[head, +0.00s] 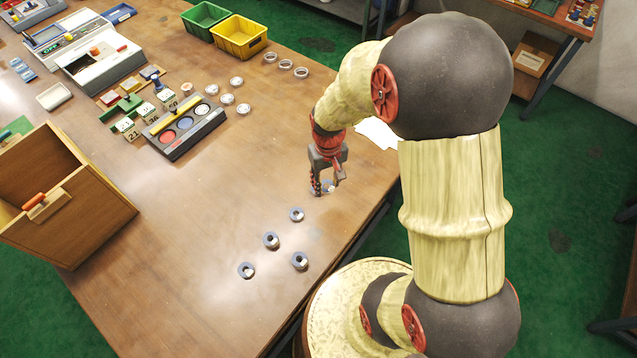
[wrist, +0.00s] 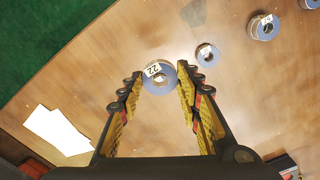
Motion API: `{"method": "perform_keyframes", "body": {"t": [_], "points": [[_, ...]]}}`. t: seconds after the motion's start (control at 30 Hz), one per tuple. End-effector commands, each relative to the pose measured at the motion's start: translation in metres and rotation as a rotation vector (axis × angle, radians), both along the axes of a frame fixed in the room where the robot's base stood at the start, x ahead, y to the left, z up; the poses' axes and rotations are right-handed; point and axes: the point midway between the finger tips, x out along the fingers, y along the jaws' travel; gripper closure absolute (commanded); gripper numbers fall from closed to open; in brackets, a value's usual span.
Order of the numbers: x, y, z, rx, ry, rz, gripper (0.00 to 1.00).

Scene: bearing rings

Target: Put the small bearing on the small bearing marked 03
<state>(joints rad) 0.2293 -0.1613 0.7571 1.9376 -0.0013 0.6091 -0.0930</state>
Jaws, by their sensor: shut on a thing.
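My gripper (wrist: 158,85) is shut on a grey-blue bearing ring (wrist: 158,77) with a white tag that seems to read 22. In the head view my gripper (head: 322,187) is low over the table near its right edge, with the ring (head: 328,186) partly hidden by the fingers. I cannot tell whether the ring touches the table. Further bearings with white tags lie flat in the head view: one closest to the gripper (head: 297,214), then others (head: 271,240), (head: 299,261) and (head: 246,270). In the wrist view a smaller-looking bearing (wrist: 207,55) lies just beyond the held ring. Their tags are too small to read surely.
Several shiny rings (head: 286,64) lie at the back. A grey tray with coloured discs (head: 185,125), green bin (head: 206,20), yellow bin (head: 239,37) and wooden box (head: 75,205) stand farther left. White paper (head: 377,133) lies behind my gripper. Table between is clear.

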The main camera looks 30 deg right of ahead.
Motion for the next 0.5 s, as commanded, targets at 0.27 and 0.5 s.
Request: {"method": "perform_keyframes", "body": {"t": [0.27,0.5], "points": [[0.046,-0.005,-0.046,0.0,0.003,0.001,0.94],[0.062,-0.007,-0.061,0.0,0.0,0.001,0.94]]}}
